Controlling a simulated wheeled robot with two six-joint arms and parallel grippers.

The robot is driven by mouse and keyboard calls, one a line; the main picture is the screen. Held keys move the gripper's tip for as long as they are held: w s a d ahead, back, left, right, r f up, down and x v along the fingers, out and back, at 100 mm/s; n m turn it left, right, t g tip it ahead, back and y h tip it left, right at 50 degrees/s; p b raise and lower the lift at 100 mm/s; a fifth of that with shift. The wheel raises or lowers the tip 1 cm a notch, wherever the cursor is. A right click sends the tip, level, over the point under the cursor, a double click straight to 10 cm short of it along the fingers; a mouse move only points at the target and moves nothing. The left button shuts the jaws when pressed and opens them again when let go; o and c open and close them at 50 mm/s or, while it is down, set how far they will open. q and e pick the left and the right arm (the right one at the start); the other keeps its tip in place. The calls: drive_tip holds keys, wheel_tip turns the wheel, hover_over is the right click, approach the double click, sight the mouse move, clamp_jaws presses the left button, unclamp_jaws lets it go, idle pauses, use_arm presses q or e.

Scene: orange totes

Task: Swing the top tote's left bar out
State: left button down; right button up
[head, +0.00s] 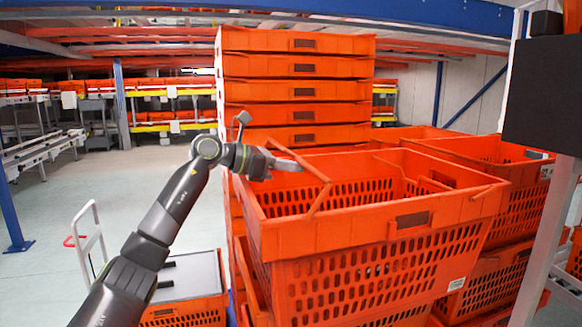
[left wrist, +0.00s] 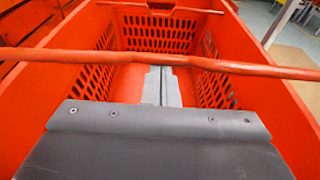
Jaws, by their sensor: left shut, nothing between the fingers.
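The top tote (head: 385,229) is orange with slotted walls and an open top, and it stands on other totes. Its left bar (head: 309,168) is a thin orange rod over the left part of the opening, inward of the left rim. In the left wrist view the bar (left wrist: 115,56) crosses the whole picture above the tote's interior. My left gripper (head: 298,165) is shut and empty, close to the bar at the left side. Its fingertips (left wrist: 163,72) show at the bar's lower edge; contact is unclear. My right gripper is not in view.
A tall stack of orange totes (head: 297,90) stands behind the top tote. More totes (head: 490,160) stand to the right, near a metal post (head: 545,240) with a dark panel. A white-handled cart (head: 90,240) stands at left. Open floor (head: 120,180) lies beyond it.

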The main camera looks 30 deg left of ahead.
use_arm(q)
drive_tip(key=b+v, duration=0.6)
drive_tip(key=v, duration=1.1)
drive_tip(key=shift+s, duration=0.2)
drive_tip(key=shift+a, duration=0.15)
